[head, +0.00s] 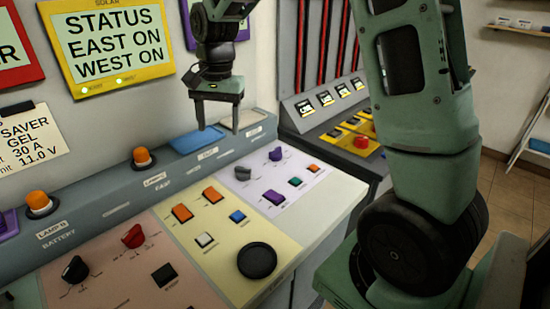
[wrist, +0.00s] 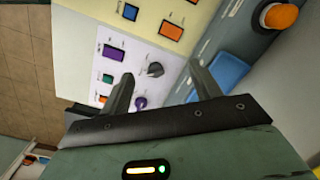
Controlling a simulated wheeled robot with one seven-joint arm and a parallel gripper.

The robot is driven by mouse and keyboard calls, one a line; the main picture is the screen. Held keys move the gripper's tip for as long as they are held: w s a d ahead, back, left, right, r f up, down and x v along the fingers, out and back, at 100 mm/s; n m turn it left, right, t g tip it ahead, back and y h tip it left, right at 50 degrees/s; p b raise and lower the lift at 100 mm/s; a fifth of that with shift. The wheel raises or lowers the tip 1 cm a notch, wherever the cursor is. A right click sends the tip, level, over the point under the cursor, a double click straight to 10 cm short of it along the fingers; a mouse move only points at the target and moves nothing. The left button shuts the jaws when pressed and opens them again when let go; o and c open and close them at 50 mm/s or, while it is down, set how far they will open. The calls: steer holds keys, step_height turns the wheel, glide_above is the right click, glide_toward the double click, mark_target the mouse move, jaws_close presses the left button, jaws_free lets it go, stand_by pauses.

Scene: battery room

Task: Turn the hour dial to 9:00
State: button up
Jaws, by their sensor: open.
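My gripper (head: 218,128) is open and empty, pointing down above the back of the console. In the wrist view, its two fingertips (wrist: 160,73) stand apart, with a grey dial (wrist: 155,69) showing between them. In the head view this grey dial (head: 243,173) is on the white panel, below and right of the fingers, and not touched. A purple dial (head: 276,154) is behind it to the right; it also shows in the wrist view (wrist: 140,102), nearer the gripper's palm. The dial labels are too small to read, so I cannot tell which is the hour dial.
A red dial (head: 133,236), a black dial (head: 75,269) and a large black knob (head: 257,260) are on nearer panels. Orange lamps (head: 142,157) and a blue pad (head: 196,139) line the raised back ledge. Several buttons surround the dials. A status screen (head: 108,40) is on the wall.

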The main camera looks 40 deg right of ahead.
steer(key=w+d+f+m+b, duration=0.1)
steer(key=w+d+m, duration=0.15)
steer(key=d, duration=0.45)
steer(key=w+d+f+m, duration=0.1)
steer(key=d+m, duration=0.3)
steer(key=d, duration=0.4)
steer(key=m+h, duration=0.1)
steer(key=m, duration=0.2)
glide_toward(275, 149)
step_height(275, 149, down, 10)
steer(key=shift+f+p, duration=0.1)
steer(key=shift+p, duration=0.7)
steer(key=c, duration=1)
